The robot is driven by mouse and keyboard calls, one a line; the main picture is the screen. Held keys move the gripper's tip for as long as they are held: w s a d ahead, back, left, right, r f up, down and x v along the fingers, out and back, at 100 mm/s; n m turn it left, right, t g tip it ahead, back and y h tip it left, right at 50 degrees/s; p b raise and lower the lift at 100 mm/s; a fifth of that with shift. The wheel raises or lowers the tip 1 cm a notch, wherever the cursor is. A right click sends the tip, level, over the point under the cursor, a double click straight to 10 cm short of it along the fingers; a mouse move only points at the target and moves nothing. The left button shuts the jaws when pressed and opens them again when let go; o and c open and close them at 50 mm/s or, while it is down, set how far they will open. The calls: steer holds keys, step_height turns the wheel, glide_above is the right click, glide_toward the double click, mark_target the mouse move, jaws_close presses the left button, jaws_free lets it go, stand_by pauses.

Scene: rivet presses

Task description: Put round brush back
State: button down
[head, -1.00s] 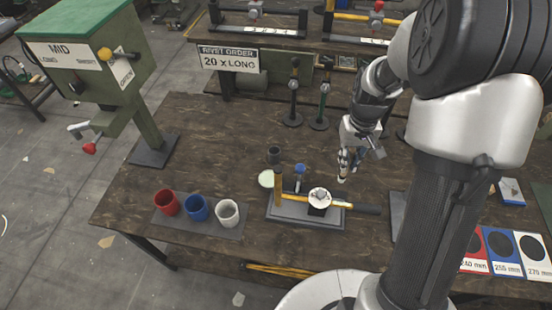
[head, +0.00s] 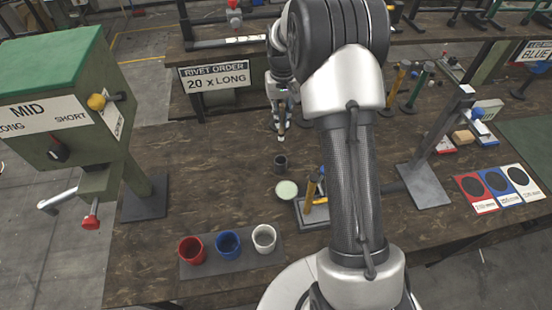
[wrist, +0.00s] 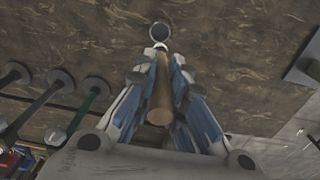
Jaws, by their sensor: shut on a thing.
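My gripper (head: 281,124) is shut on the round brush (wrist: 160,88), whose wooden handle lies between the blue-padded fingers in the wrist view. In the head view the brush's pale lower end (head: 282,136) points down below the fingers. A small dark cup (head: 280,161) stands on the table just in front of the gripper. In the wrist view the cup's round rim (wrist: 160,31) shows just beyond the brush's far end. The brush looks apart from the cup in the head view.
A pale green round dish (head: 286,190) sits close to the cup. Red (head: 191,250), blue (head: 228,243) and white (head: 264,238) cups stand on a mat at the front. A green press (head: 72,120) stands left. The table left of the cup is clear.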

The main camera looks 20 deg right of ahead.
step_height(320, 180, down, 17)
steer(key=b, duration=0.3)
steer(key=shift+f, duration=0.1)
steer(key=shift+f, duration=0.15)
steer(key=c, duration=1.6)
jaws_free()
